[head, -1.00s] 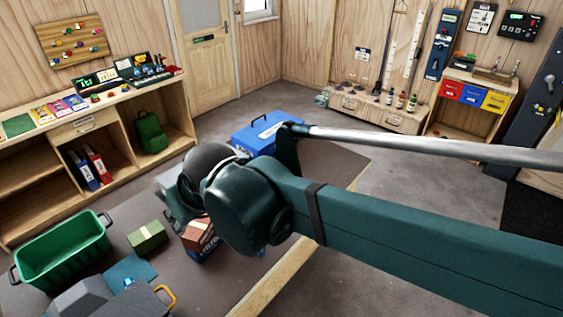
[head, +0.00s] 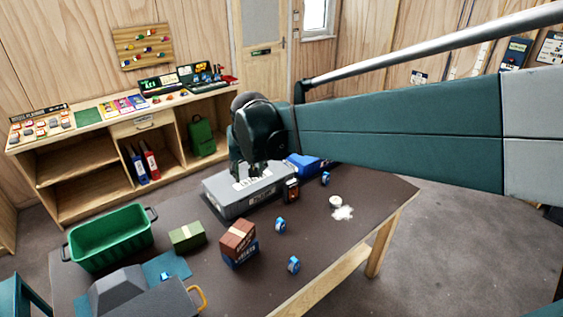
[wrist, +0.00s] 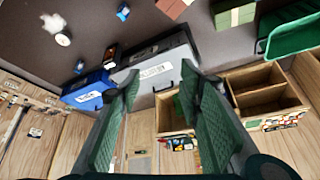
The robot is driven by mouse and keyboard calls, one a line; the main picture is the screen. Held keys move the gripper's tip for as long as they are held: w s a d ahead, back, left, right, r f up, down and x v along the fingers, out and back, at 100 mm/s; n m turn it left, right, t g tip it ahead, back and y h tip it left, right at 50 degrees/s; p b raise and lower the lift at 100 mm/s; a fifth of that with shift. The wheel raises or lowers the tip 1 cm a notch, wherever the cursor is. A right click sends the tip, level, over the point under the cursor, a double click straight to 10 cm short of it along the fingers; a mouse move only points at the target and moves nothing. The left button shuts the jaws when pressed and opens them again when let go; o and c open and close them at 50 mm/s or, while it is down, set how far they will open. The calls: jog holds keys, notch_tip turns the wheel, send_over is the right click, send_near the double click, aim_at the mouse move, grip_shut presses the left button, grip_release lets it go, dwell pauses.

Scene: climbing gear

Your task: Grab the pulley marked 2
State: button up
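Several small blue items that look like pulleys are on the dark table: one (head: 280,224) near the middle, one (head: 293,264) closer to the front edge, one (head: 325,178) farther back. Another small blue item (head: 165,276) lies on the teal mat. Their markings are too small to read. In the wrist view, one pulley (wrist: 123,12) is at the top and one (wrist: 80,66) at the left. My gripper (wrist: 160,74) is open and empty, its fingers spread. In the head view it is near the grey case (head: 240,203), away from the pulleys.
A blue case (head: 302,166) and a dark orange-marked device (head: 291,190) stand by the grey case. A white tub (head: 336,201) with spilled powder, brown box (head: 238,238), green block (head: 187,236) and green crate (head: 112,236) are on the table (head: 340,235). The front right is fairly clear.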

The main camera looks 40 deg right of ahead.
jog(key=w+d+f+m+g, duration=0.1)
jog(key=w+d+f+m, duration=0.1)
jog(key=w+d, duration=0.3)
jog(key=w+d+f+m, duration=0.1)
jog(key=w+d+f, duration=0.1)
jog(key=d, duration=0.5)
jog(key=m+g+h, duration=0.2)
jog(key=m+g, duration=0.2)
jog(key=m, duration=0.4)
send_over(324, 179)
jog(key=a, duration=0.1)
notch_tip(324, 179, down, 25)
jog(key=shift+f+b, duration=0.2)
jog(key=shift+b, duration=0.1)
jog(key=shift+x, duration=1.25)
jog(key=shift+w+f, duration=0.1)
jog(key=shift+f, duration=0.05)
